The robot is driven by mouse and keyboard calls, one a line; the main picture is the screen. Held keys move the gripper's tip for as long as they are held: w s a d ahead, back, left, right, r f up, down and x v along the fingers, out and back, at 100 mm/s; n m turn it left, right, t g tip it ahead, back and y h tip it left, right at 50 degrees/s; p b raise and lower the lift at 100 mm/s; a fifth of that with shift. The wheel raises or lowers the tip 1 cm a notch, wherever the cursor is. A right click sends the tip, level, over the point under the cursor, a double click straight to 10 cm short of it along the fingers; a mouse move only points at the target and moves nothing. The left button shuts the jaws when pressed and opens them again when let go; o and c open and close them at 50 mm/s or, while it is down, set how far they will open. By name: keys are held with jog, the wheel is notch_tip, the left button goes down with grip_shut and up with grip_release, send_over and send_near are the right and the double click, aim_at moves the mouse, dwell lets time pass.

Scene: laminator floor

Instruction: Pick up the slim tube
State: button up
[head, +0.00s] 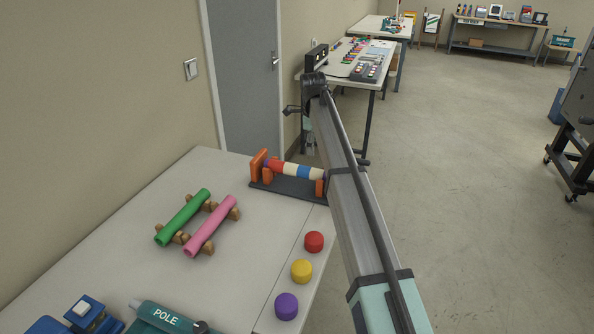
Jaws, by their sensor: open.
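A green tube (183,217) and a pink tube (210,226) lie side by side, slanted, on small wooden rests (235,213) on the pale table at the left. They look about equally thick, so I cannot tell by eye which one is the slim tube. Nothing holds either tube. My arm runs up from the bottom right past the table's right edge, and its dark far end is well beyond the tubes. I cannot make out the fingers of my gripper there.
A striped roller (303,172) sits in an orange stand on a dark base, partly behind my arm. Red (314,242), yellow (302,271) and purple (286,306) caps line the table's right side. Bare table (110,240) lies left of the tubes.

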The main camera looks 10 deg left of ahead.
aim_at(315, 170)
jog(key=f, duration=0.3)
jog(key=w+f+p, duration=0.1)
jog(key=f, duration=0.2)
jog(key=f+p, duration=0.1)
jog(key=f, duration=0.2)
jog(key=shift+w+d, duration=0.15)
jog(key=shift+w, duration=0.1)
jog(key=shift+w+f+p, duration=0.25)
jog(key=shift+f+p, duration=0.35)
jog(key=shift+f, duration=0.7)
jog(key=shift+w+f+p, duration=0.2)
jog(key=shift+f+p, duration=0.4)
jog(key=shift+f, duration=0.7)
jog(key=c, duration=1.3)
